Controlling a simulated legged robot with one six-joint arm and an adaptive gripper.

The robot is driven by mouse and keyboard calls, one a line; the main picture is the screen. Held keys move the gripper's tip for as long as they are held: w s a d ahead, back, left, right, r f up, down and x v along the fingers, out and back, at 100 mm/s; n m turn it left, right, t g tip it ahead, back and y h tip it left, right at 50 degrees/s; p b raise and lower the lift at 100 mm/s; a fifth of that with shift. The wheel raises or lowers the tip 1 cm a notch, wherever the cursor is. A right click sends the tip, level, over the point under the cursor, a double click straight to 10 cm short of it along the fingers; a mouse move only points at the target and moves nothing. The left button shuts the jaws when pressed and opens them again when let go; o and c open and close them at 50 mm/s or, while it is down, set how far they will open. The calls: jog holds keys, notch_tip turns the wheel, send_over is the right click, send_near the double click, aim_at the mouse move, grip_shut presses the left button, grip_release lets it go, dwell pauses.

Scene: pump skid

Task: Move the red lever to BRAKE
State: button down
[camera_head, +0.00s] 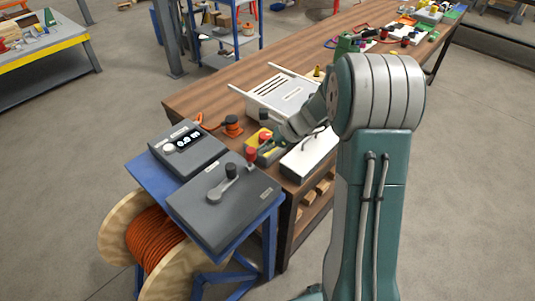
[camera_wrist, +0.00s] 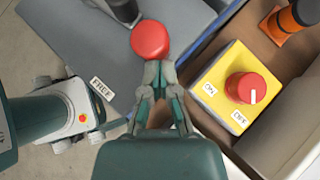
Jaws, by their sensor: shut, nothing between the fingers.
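The red lever's round knob (camera_head: 251,154) stands at the far edge of a dark grey box (camera_head: 205,215) in the head view. In the wrist view the red knob (camera_wrist: 150,39) is seen from above and hides its shaft. A white FREE label (camera_wrist: 102,88) lies on the box, below and left of the knob. No BRAKE label is readable. My gripper (camera_wrist: 160,72) is shut and empty, its fingertips right beside the knob's lower edge; I cannot tell whether they touch. In the head view my gripper (camera_head: 262,152) is small and partly hidden among the parts around it.
A yellow switch box (camera_wrist: 218,88) with a red dial is close on the right. A white case (camera_head: 306,158) stands on the wooden bench (camera_head: 215,88). An orange cable reel (camera_head: 155,238) is below.

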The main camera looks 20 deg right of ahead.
jog(key=w+g+h, duration=0.1)
jog(key=w+a+m+g, duration=0.1)
jog(key=w+a+g+h, duration=0.1)
jog(key=g, duration=0.1)
jog(key=shift+w+r+m+h, duration=0.1)
jog(key=shift+r+m+h, duration=0.15)
jog(key=shift+m+h, duration=0.05)
jog(key=shift+r, duration=0.8)
